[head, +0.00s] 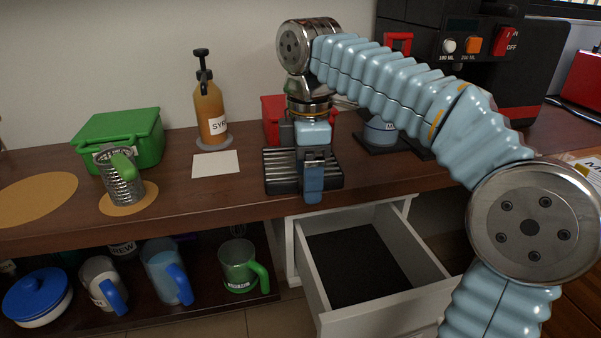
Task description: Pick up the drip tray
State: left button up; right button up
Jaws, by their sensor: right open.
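The drip tray (279,177) is a black, ribbed, shallow tray at the front edge of the wooden counter, above the open drawer. My right gripper (312,160) reaches down over the tray from above, with the wrist upright behind it. The gripper is open. Contact between jaws and tray is not clear. My left gripper is not in view.
A white drawer (430,278) stands open below the tray. A red container (272,112) is close behind the wrist. A black coffee machine (535,65) stands at the back right.

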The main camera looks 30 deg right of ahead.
jog(key=shift+c, duration=0.2)
jog(key=c, duration=1.3)
jog(key=shift+c, duration=0.2)
jog(key=shift+r, duration=0.15)
jog(key=shift+r+p, duration=0.35)
jog(key=shift+r, duration=0.25)
notch_tip(320, 180, up, 2)
jog(key=shift+r+p, duration=0.2)
jog(key=shift+p, duration=0.35)
jog(key=s+a+b, duration=0.2)
jog(key=s+a, duration=0.2)
jog(key=s, duration=1.3)
jog(key=shift+s+f, duration=0.15)
jog(key=shift+s, duration=0.15)
jog(key=shift+a, duration=0.1)
